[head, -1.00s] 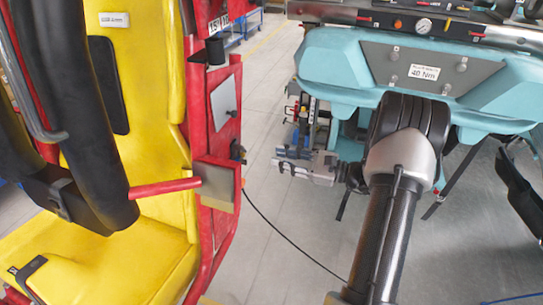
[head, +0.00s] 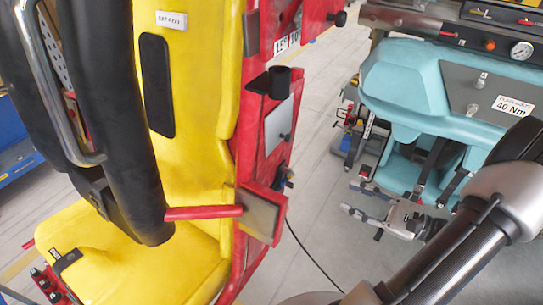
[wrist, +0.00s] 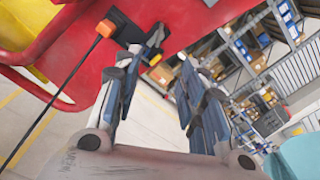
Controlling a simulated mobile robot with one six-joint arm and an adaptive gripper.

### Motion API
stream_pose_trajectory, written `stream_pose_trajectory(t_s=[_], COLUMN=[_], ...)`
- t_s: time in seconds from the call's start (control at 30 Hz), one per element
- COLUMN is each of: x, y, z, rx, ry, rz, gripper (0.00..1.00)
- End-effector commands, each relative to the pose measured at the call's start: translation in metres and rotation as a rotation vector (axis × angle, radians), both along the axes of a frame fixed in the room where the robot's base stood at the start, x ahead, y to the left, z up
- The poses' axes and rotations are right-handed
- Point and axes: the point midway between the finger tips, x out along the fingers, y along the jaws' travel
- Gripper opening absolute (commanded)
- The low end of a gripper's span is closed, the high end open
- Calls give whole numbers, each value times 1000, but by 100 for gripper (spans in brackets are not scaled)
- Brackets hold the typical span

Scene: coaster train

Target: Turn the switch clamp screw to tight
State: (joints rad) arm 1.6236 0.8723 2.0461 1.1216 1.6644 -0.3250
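The red side frame (head: 262,130) of the yellow coaster seat carries a small dark fitting (head: 284,180) with a black cable hanging from it; this looks like the switch. In the wrist view an orange-ended cable plug (wrist: 104,29) and a black bracket (wrist: 153,42) show at the red panel. The clamp screw itself is too small to make out. My gripper (head: 350,198) is to the right of the fitting in the head view, with its fingers apart and nothing between them. In the wrist view its fingers (wrist: 165,68) also stand apart, the left one overlapping the bracket's area.
A red bar with a block (head: 262,212) sticks out below the fitting. The black cable (head: 312,258) runs down to the floor. Clear floor (head: 318,150) lies between the seat and the workstation.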

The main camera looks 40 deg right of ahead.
Motion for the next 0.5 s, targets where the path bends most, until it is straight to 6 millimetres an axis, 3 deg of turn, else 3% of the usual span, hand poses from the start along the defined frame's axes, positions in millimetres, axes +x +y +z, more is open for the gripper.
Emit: stream_pose_trajectory(t_s=[0.07,0.17,0.5], x=[-9,-6,55], y=[1,5,31], z=[2,2,1], rx=[-6,-9,-7], ry=[-7,-10,-9], rz=[-14,-12,-5], gripper=[38,38,38])
